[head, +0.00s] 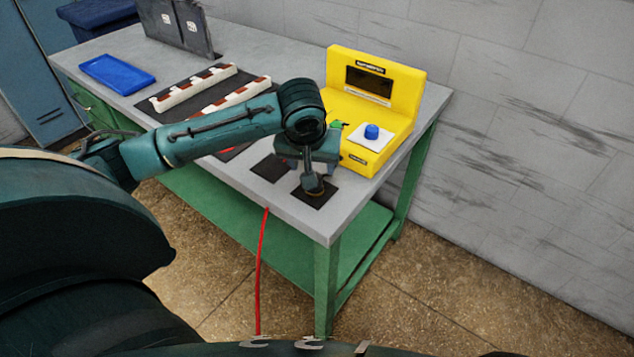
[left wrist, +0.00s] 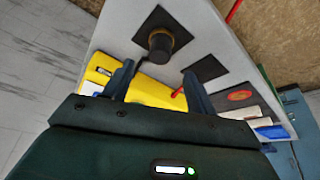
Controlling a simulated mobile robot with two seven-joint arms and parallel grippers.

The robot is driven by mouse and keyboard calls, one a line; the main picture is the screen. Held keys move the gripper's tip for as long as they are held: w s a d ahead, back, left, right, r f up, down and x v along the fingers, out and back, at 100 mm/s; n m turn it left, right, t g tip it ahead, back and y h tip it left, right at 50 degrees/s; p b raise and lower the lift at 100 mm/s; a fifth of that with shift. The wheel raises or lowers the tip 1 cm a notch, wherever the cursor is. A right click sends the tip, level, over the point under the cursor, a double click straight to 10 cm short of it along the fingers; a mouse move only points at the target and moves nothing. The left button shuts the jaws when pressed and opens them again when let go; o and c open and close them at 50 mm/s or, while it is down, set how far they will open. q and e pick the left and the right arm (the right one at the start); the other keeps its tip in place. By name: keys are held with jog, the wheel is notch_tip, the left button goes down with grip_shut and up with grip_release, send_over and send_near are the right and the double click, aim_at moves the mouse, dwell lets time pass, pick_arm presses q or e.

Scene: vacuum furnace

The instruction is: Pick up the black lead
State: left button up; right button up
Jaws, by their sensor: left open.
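A short black cylinder (head: 313,186) with a brass-coloured lower rim stands on a black square pad near the table's front corner. It seems to be the black lead's end; no black cable shows. It also shows in the left wrist view (left wrist: 160,45), beyond my fingertips and roughly in line with the gap between them. My left gripper (head: 309,170) is over the front of the table, close above the cylinder. In the left wrist view its two fingers (left wrist: 158,74) are apart with nothing between them. My right gripper is not in view.
A yellow instrument (head: 375,95) with a blue knob (head: 372,131) stands just behind my gripper. A red cable (head: 261,270) hangs over the table's front edge. An empty black pad (head: 271,168) lies left of the cylinder. A blue tray (head: 117,73) is far left.

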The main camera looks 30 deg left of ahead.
pick_arm(q)
jog(key=x, duration=0.7)
jog(key=shift+f, duration=0.15)
jog(key=shift+c, duration=0.4)
jog(key=c, duration=1.1)
